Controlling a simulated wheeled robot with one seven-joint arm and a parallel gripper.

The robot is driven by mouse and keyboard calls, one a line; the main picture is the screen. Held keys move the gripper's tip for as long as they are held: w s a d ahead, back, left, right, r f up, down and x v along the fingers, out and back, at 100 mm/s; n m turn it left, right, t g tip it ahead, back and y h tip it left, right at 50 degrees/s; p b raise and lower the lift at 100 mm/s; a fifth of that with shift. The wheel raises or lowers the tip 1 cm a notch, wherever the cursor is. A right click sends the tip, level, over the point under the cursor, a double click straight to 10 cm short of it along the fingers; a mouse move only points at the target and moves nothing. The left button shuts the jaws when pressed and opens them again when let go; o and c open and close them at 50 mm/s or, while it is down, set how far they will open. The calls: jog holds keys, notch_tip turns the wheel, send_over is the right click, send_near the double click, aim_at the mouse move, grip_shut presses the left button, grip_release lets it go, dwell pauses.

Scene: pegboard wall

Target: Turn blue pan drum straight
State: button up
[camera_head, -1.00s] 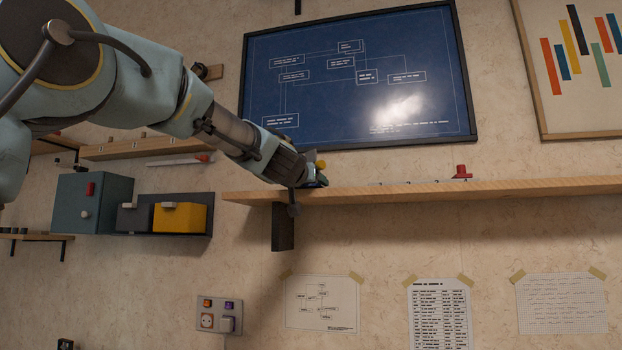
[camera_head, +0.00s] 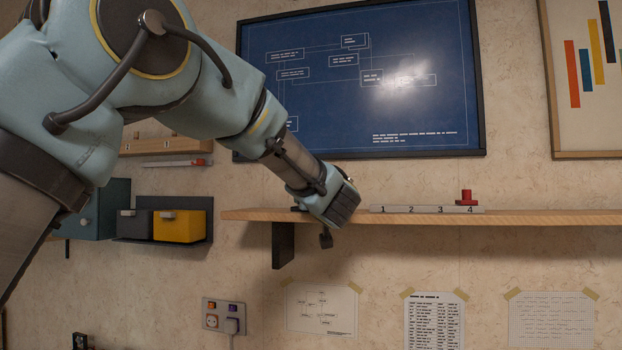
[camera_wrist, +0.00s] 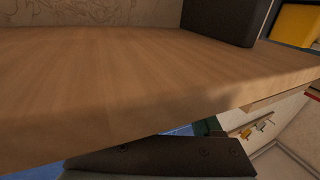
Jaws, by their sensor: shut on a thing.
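My gripper (camera_head: 343,205) is at the left part of the long wooden shelf (camera_head: 540,218), just at its front edge. I cannot make out a blue pan drum in the head view; the gripper covers that spot. In the wrist view a dark finger (camera_wrist: 160,155) fills the bottom edge. A blue strip (camera_wrist: 180,130) shows just behind that finger, with a dark green piece beside it; I cannot tell what either is. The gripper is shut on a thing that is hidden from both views.
A number strip (camera_head: 425,209) marked 1 to 4 lies on the shelf, with a red knob (camera_head: 467,197) by the 4. A dark bracket (camera_head: 284,246) hangs below. A framed blueprint (camera_head: 390,120) is above. A yellow bin (camera_head: 180,227) stands at left.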

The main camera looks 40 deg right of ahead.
jog(key=shift+r+n+t+y+p, duration=0.15)
jog(key=shift+n+t+y+p, duration=0.4)
jog(key=shift+y+p, duration=0.45)
jog(key=shift+n+t+y+p, duration=0.25)
jog(key=shift+n+y+p, duration=0.2)
jog(key=shift+p, duration=0.2)
jog(key=o, duration=1.3)
jog(key=shift+h, duration=0.25)
jog(key=shift+s+f, duration=0.1)
jog(key=shift+f, duration=0.1)
jog(key=b+v, duration=0.4)
jog(key=v, duration=0.5)
jog(key=shift+s, duration=0.2)
jog(key=shift+s+a+r, duration=0.1)
jog(key=shift+s+a, duration=0.25)
jog(key=shift+s, duration=0.2)
